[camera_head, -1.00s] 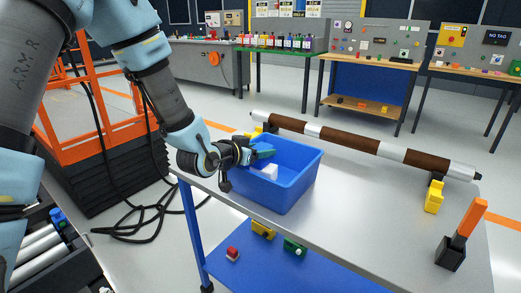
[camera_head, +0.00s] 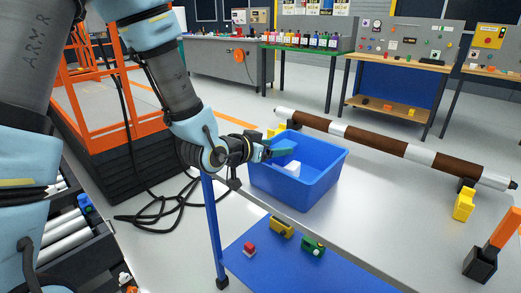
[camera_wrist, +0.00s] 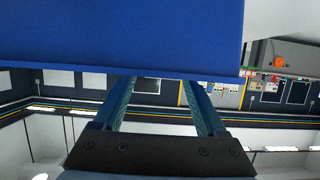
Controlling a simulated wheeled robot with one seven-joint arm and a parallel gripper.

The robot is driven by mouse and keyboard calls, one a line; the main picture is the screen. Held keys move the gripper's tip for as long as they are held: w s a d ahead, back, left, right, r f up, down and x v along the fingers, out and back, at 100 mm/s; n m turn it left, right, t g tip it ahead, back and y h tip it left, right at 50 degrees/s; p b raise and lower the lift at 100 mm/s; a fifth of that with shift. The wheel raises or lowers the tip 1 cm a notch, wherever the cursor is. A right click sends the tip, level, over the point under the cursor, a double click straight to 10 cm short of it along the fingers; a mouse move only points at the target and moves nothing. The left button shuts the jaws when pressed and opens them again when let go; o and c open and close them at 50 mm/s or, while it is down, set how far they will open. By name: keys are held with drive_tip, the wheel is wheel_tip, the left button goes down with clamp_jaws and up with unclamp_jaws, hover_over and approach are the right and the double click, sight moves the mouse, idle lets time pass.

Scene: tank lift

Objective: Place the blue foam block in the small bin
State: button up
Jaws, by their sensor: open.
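A blue bin (camera_head: 318,185) stands on the grey cart top, near its left edge. A white block (camera_head: 292,168) lies inside it. My gripper (camera_head: 280,151) reaches over the bin's left rim, its teal fingers above the bin's inside. In the wrist view my gripper (camera_wrist: 158,92) is open, with nothing seen between the fingers. A large flat blue surface (camera_wrist: 120,38), which looks like the bin's wall, fills the top of that view close to the fingertips. I cannot make out a separate blue foam block; the bin's walls hide part of its floor.
A brown and white roller (camera_head: 375,141) lies across the cart behind the bin, on yellow supports (camera_head: 464,204). An orange-handled tool in a black base (camera_head: 481,264) stands at the right. The blue lower shelf (camera_head: 262,262) holds small red, yellow and green parts. Cables (camera_head: 165,215) lie on the floor.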

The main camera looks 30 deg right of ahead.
drive_tip(key=b+v, duration=0.1)
drive_tip(key=v, duration=0.4)
drive_tip(key=shift+a+f+b, duration=0.1)
drive_tip(key=shift+a+b, duration=0.15)
drive_tip(key=shift+b, duration=0.15)
drive_tip(key=shift+b+v, duration=1.1)
drive_tip(key=shift+b, duration=0.75)
drive_tip(key=shift+d, duration=0.1)
drive_tip(key=w+a+f+n+t+y, duration=0.1)
drive_tip(key=w+a+f+n+y, duration=0.2)
drive_tip(key=a, duration=0.4)
drive_tip(key=w+a+f+n+t+y, duration=0.1)
drive_tip(key=w+a+n+y, duration=0.15)
drive_tip(key=w+a, duration=0.35)
drive_tip(key=w+a+f+n+t+y, duration=0.1)
drive_tip(key=w+a+f+n+y, duration=0.2)
drive_tip(key=a, duration=0.6)
drive_tip(key=s+a+f+n+g+y, duration=0.1)
drive_tip(key=s+a+n+g+y, duration=0.1)
drive_tip(key=a, duration=0.6)
drive_tip(key=s+a+n+g+y, duration=0.3)
drive_tip(key=s+a, duration=0.2)
drive_tip(key=a, duration=0.3)
drive_tip(key=shift+a+f, duration=0.15)
drive_tip(key=shift+f, duration=0.2)
